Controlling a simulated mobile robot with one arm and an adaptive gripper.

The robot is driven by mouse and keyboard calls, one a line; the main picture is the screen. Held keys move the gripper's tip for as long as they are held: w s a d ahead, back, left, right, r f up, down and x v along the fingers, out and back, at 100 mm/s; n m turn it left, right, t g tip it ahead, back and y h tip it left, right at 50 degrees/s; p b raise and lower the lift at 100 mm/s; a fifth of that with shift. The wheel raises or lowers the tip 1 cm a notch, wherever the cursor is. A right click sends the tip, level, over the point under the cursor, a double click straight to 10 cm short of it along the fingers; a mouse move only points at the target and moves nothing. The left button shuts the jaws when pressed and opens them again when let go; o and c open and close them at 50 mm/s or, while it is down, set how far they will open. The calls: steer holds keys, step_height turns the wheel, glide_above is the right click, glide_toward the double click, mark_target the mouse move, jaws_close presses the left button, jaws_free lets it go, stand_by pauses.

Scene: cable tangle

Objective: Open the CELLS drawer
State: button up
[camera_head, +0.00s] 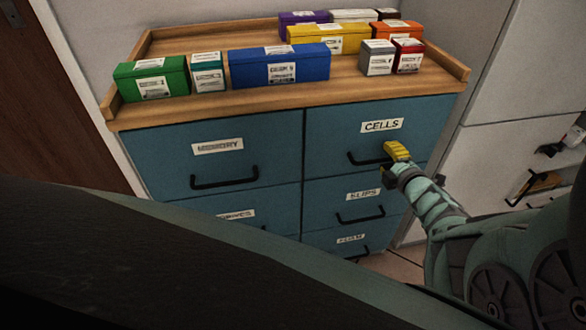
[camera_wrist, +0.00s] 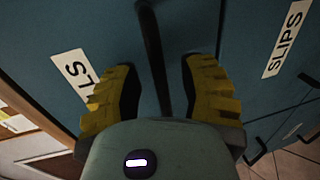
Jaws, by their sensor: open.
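The CELLS drawer (camera_head: 330,125) is the upper right drawer of the blue cabinet and looks closed. Its white label (camera_head: 382,125) sits above a black bar handle (camera_head: 362,160). My gripper (camera_head: 394,153), with yellow fingers, is at the right end of this handle. In the wrist view my gripper (camera_wrist: 160,78) is open, with one yellow finger on each side of the black handle (camera_wrist: 153,45). The fingers stand apart from the bar. The CELLS label (camera_wrist: 73,72) is partly hidden behind the left finger.
The SLIPS drawer (camera_head: 325,190) lies just below, with its own protruding handle (camera_head: 360,217). Other drawers (camera_head: 220,160) fill the left column. Several coloured boxes stand on the wooden top (camera_head: 215,105). A white cabinet (camera_head: 480,160) stands close on the right.

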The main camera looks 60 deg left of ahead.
steer(key=shift+o, duration=0.4)
jaws_close()
